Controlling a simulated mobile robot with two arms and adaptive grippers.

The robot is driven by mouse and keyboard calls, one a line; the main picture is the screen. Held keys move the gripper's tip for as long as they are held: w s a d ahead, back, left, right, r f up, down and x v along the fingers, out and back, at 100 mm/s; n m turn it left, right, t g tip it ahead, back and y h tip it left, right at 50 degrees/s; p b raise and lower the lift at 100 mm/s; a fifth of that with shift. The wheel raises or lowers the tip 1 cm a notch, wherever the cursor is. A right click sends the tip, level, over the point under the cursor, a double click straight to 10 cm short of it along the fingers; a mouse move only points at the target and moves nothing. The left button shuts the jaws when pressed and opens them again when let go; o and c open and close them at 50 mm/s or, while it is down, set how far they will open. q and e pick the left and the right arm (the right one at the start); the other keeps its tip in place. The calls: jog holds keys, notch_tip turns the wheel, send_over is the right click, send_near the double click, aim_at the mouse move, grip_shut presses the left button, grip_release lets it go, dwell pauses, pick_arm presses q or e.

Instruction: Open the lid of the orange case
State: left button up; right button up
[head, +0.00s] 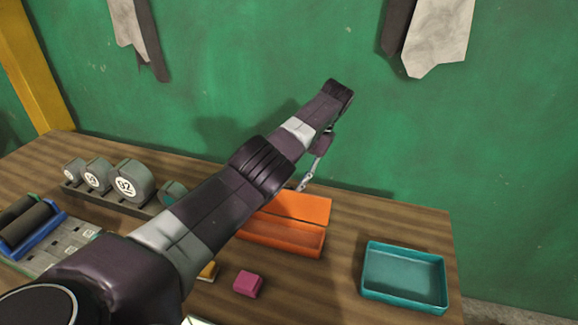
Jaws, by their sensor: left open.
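The orange case (283,247) sits on the wooden table, right of the picture's middle. Its lid (302,206) stands raised along the back edge, and the inside of the case shows. My left arm crosses in front and hides the left part of the case and lid. My left gripper (305,183) hangs from the wrist just behind and above the lid's top edge. It is open, small in view and partly hidden by my wrist; I cannot tell whether it touches the lid. My right gripper is not in view.
A teal open tray (405,298) stands at the right. A pink block (248,284) and a yellow piece (208,271) lie in front of the case. Grey numbered rolls (131,184) and a blue tray (34,247) stand at the left. A green wall (400,140) rises behind.

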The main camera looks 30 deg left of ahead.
pick_arm(q)
notch_tip(320, 180, up, 5)
jog(key=shift+a+r, duration=0.1)
jog(key=shift+r, duration=0.1)
jog(key=shift+r, duration=0.15)
dwell(0.8)
